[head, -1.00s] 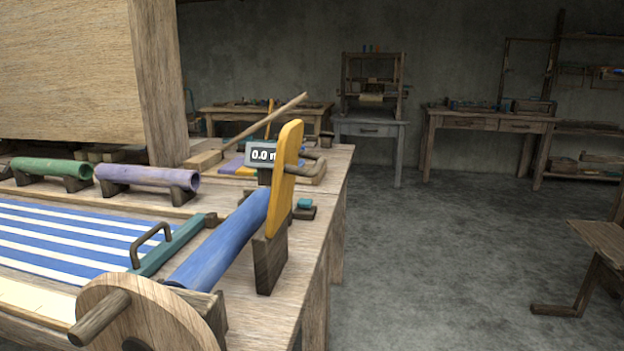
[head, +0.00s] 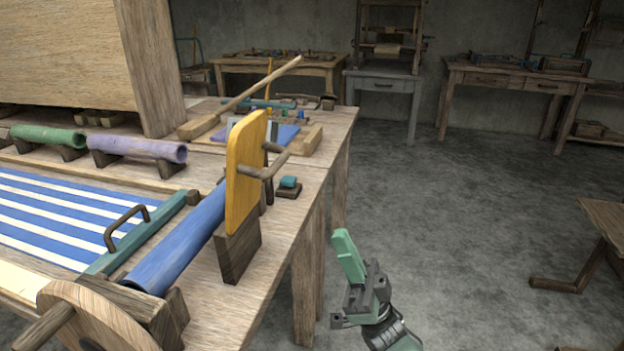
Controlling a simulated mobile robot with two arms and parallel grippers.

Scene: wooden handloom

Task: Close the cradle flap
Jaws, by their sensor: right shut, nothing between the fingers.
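The cradle flap, a yellow panel (head: 246,172), stands upright on a dark wooden block (head: 238,252) at the loom's right end. A bent wooden handle (head: 268,168) sticks out from its right side. The blue roll (head: 178,242) runs up to the flap from the lower left. My right gripper (head: 344,250), with green fingers, is shut and empty. It is to the right of the table, in front of the floor, lower than the flap and apart from it. My left gripper is not in view.
A small block with a teal top (head: 289,184) lies near the table's right edge. A long wooden stick (head: 255,88) leans behind the flap. A teal bar with a handle (head: 142,238) lies beside the striped cloth (head: 60,220). Open floor (head: 470,220) lies to the right.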

